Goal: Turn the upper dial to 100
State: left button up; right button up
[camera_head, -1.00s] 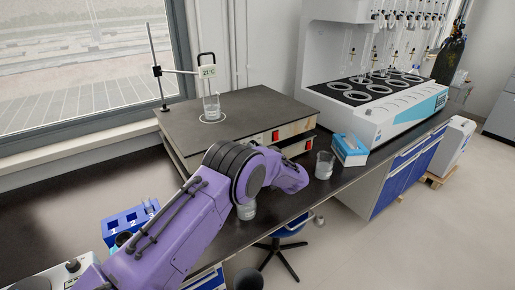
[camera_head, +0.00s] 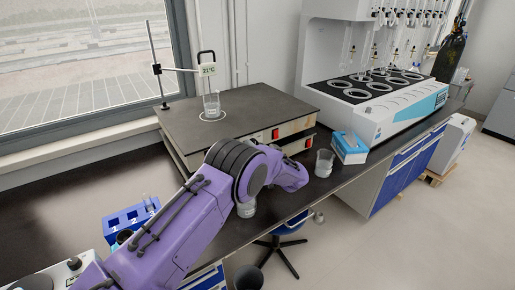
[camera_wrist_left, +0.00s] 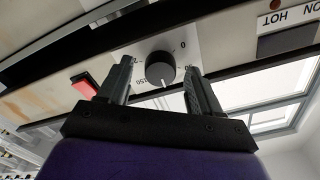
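Two stacked hot plates (camera_head: 240,112) stand on the bench in the head view; my left arm hides their dials. In the left wrist view, which looks upside down, a black dial (camera_wrist_left: 160,68) sits on a white scale marked 0, 50 and 150. Its white mark points to the picture's bottom, between 50 and 150; no label shows there. My left gripper (camera_wrist_left: 160,88) is open, with one finger on each side of the dial. I cannot tell whether the fingers touch it. A red switch (camera_wrist_left: 84,87) is beside the left finger. My right gripper is not in view.
A beaker (camera_head: 212,105) and a thermometer stand (camera_head: 158,70) are on the top plate. Another beaker (camera_head: 324,163) and a blue box (camera_head: 350,148) are to the right. A blue rack (camera_head: 130,218) is at the left, and another beaker is partly behind my arm.

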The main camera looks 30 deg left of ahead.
pick_arm(q)
jog(key=shift+d, duration=0.1)
jog(key=b+v, duration=0.2)
jog(key=v, duration=0.8)
jog(key=shift+d, duration=0.15)
jog(key=shift+s, duration=0.1)
